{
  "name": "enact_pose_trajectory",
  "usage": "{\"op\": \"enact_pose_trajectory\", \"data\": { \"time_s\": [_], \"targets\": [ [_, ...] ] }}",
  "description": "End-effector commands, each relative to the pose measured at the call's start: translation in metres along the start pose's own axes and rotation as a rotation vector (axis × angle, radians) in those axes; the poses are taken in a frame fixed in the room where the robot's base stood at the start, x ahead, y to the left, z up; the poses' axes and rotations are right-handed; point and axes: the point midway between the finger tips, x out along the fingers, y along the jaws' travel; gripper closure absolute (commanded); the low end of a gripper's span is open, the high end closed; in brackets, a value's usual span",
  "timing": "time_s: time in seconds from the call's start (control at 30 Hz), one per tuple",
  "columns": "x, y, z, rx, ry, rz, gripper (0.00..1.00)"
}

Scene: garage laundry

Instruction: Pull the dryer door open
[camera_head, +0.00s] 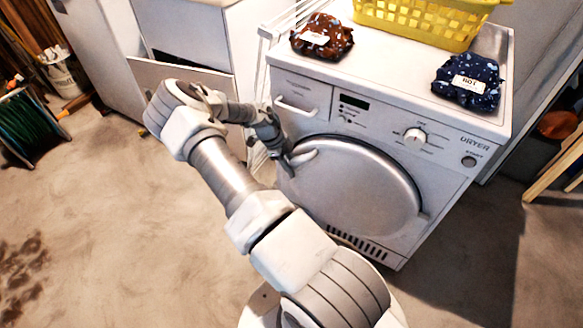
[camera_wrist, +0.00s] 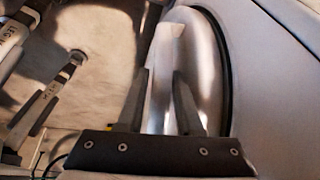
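The white dryer (camera_head: 455,160) shows its front in the head view, with a round silver door (camera_head: 350,190) that looks closed. A pale handle (camera_head: 303,157) is at the door's upper left edge. My gripper (camera_head: 290,160) is at this edge, its fingers partly hidden in the head view. In the wrist view, the two dark fingers (camera_wrist: 161,72) stand apart, one on each side of the bright metal handle (camera_wrist: 168,48). The silver door rim (camera_wrist: 207,45) lies just right of them, with a dark seam beside it. Contact between fingers and handle cannot be made out.
A yellow basket (camera_head: 420,22), a brown cloth bundle (camera_head: 322,38) and a dark blue bundle (camera_head: 467,82) rest on the dryer. A white drying rack (camera_head: 265,50) stands at its left. Bare concrete floor (camera_head: 130,230) lies to the left and front.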

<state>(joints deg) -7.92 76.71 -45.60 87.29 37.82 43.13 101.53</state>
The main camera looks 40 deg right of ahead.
Motion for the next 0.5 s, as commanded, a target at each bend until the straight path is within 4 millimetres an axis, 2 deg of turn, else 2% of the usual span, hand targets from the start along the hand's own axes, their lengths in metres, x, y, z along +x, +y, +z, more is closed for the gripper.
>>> {"op": "enact_pose_trajectory", "data": {
  "time_s": [0.2, 0.4, 0.5],
  "targets": [
    [0.0001, -0.0001, -0.0001, 0.000, 0.000, 0.000, 0.65],
    [-0.0001, -0.0001, -0.0002, 0.000, 0.000, 0.000, 1.00],
    [-0.0001, -0.0001, -0.0002, 0.000, 0.000, 0.000, 1.00]
  ]
}}
